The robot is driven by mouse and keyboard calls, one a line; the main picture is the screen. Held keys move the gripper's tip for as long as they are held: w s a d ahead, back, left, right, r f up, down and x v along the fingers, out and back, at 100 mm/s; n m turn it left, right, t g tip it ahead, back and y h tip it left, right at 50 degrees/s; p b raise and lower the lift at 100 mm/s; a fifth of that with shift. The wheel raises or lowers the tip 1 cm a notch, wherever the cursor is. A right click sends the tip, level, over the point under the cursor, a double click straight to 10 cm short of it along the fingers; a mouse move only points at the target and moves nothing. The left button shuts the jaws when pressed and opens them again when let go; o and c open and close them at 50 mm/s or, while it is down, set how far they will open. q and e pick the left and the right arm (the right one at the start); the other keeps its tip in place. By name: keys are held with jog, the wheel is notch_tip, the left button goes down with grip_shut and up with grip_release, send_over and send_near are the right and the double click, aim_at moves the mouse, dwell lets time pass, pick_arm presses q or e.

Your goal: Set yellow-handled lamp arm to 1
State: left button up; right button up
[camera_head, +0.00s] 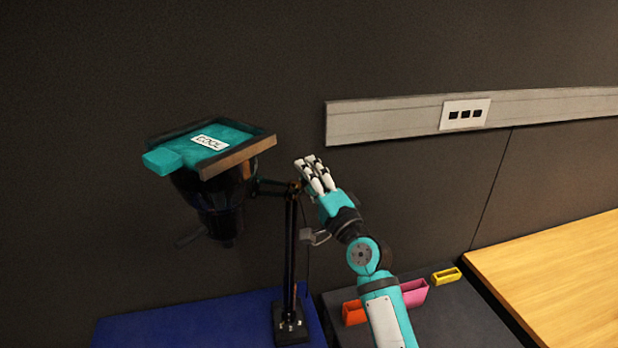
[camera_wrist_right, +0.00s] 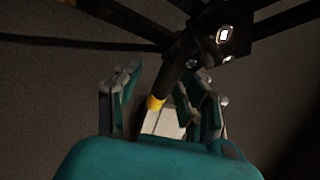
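My right gripper (camera_head: 308,168) is at the top of the post, beside the arm's joint, fingers pointing up and left. In the wrist view, a dark handle with a yellow band (camera_wrist_right: 156,102) lies between the fingers of my right gripper (camera_wrist_right: 165,95). The fingers look apart, with gaps beside the handle; contact is not clear. No scale or number shows on the lamp.
Orange (camera_head: 353,312), pink (camera_head: 414,293) and yellow (camera_head: 446,276) containers lie on a dark surface. A blue mat (camera_head: 180,325) is below and a wall rail with sockets (camera_head: 390,118) behind.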

jog(key=v, duration=1.2)
